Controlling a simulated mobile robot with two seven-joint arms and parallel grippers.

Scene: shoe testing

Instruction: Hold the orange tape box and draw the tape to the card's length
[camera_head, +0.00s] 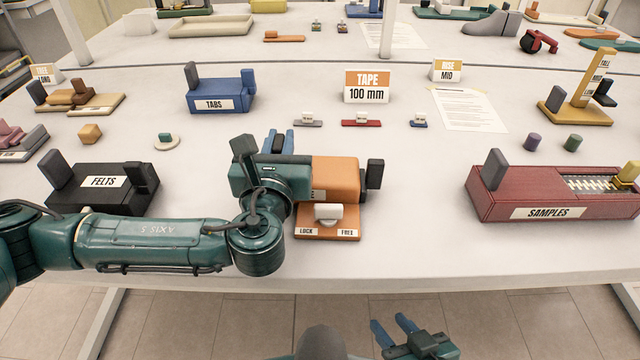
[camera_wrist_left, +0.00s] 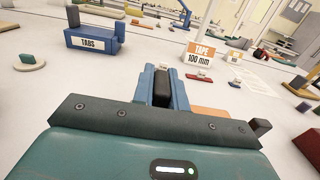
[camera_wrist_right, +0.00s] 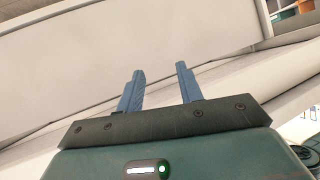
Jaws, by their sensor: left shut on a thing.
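The orange tape box (camera_head: 337,176) stands near the table's front edge, its left part hidden behind my left arm. A dark tab (camera_head: 375,173) sticks up at its right end. On its front base is a white knob (camera_head: 328,213) between the labels LOCK and FREE. My left gripper (camera_head: 278,142) is shut on the box's dark upright grip (camera_wrist_left: 162,86), between its blue fingers in the left wrist view. The card reading TAPE 100 mm (camera_head: 367,87) stands behind the box. My right gripper (camera_head: 394,330) is open and empty, low in front of the table edge.
The black FELTS box (camera_head: 105,195) is left of the tape box, and the dark red SAMPLES box (camera_head: 545,206) is at the right. The blue TABS box (camera_head: 221,95) is behind. Small slider pieces (camera_head: 361,121) lie before the card.

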